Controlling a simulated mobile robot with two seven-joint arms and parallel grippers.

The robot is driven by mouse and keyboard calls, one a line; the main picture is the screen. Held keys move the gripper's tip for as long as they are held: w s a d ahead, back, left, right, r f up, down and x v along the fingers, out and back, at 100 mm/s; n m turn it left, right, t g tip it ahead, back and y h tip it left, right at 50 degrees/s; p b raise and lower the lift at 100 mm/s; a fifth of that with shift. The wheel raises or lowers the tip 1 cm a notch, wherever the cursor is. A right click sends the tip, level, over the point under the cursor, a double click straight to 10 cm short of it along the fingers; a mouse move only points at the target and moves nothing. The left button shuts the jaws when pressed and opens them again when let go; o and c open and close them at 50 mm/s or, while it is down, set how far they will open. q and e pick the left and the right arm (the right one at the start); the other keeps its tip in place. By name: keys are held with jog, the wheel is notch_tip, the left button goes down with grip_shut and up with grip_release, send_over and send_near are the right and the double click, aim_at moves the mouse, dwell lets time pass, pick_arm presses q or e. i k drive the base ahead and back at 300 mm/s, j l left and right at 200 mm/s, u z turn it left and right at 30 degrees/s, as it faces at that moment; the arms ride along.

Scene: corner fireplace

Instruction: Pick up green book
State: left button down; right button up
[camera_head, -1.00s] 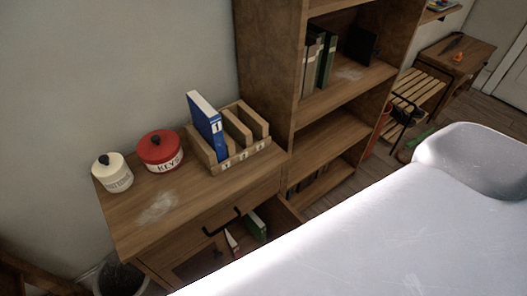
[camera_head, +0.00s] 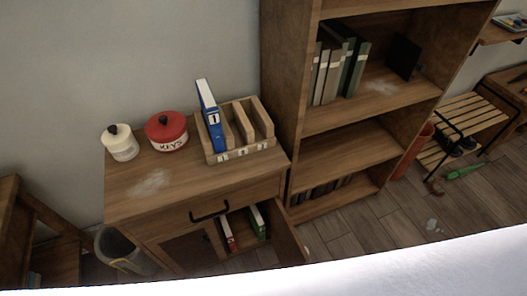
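A green book (camera_head: 258,222) stands upright inside the open lower compartment of the wooden cabinet (camera_head: 150,205), next to a red book (camera_head: 228,234). The cabinet door (camera_head: 291,236) stands open to the right of the books. A blue binder marked 1 (camera_head: 211,118) sits in the leftmost slot of a wooden three-slot holder (camera_head: 262,146) on the cabinet top. Neither of my grippers shows in the head view.
A tall bookshelf (camera_head: 345,150) with several dark books is right of the cabinet. A bin (camera_head: 118,247) stands at left. Wooden floor (camera_head: 400,222) shows at right. A smooth white surface covers the bottom edge.

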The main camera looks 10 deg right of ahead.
aim_at(259, 225)
jog(key=k+j, duration=0.1)
jog(key=k, duration=1.3)
